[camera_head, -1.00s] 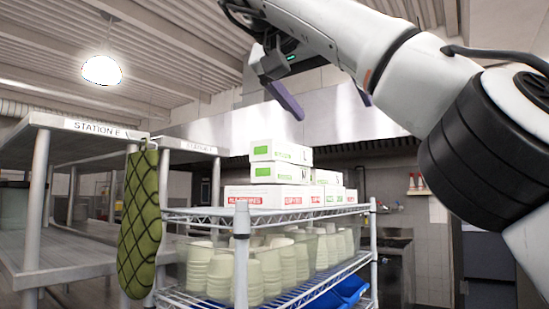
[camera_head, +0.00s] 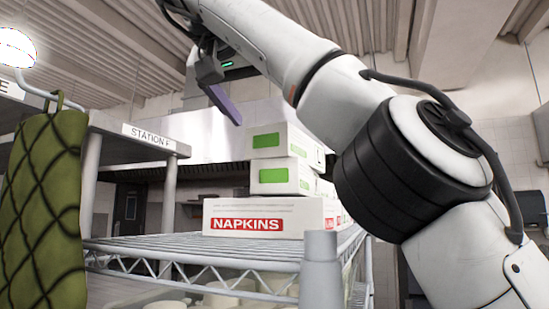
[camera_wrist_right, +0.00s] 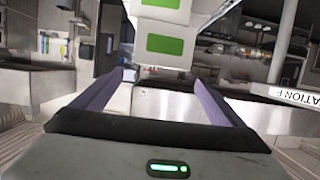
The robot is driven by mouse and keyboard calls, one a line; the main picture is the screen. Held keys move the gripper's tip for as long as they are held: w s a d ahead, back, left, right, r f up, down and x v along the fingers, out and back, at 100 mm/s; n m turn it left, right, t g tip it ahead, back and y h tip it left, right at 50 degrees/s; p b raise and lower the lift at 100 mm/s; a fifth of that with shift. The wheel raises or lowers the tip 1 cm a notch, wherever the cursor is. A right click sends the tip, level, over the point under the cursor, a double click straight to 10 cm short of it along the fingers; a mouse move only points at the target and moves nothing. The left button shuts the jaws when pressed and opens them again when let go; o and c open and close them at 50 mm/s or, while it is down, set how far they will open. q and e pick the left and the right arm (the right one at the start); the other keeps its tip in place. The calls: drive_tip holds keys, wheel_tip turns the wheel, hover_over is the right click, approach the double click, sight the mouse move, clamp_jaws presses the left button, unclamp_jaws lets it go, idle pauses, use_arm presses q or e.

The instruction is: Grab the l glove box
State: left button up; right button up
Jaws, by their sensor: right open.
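The l glove box (camera_head: 298,141) is white with a green label and a letter L on its side. It is the top box of a stack on the wire shelf. In the right wrist view, which is upside down, the l glove box (camera_wrist_right: 165,48) shows beyond the fingers. My right gripper (camera_head: 228,102) is open and empty, above and left of the box in the head view, apart from it. One finger is hidden by the arm there; both purple fingers of the right gripper (camera_wrist_right: 159,77) show in the wrist view. My left gripper is not in view.
A similar green-labelled box (camera_head: 281,177) lies under the l glove box, on a NAPKINS box (camera_head: 262,216). The wire shelf (camera_head: 190,247) has bare space in front. A green quilted mitt (camera_head: 42,205) hangs at left, near the STATION F shelf (camera_head: 130,146).

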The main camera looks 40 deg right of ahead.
drive_tip(key=d, duration=0.2)
drive_tip(key=d+f, duration=0.1)
drive_tip(key=shift+w+d, duration=0.25)
drive_tip(key=shift+w, duration=0.1)
drive_tip(key=shift+w+d+f, duration=0.3)
drive_tip(key=shift+d+f, duration=0.05)
drive_tip(key=x, duration=0.4)
drive_tip(key=shift+s+d+f, duration=0.2)
drive_tip(key=shift+d+f, duration=0.1)
drive_tip(key=shift+f, duration=0.05)
drive_tip(key=shift+w, duration=0.1)
drive_tip(key=c, duration=1.4)
drive_tip(key=shift+r, duration=0.1)
drive_tip(key=shift+c, duration=0.2)
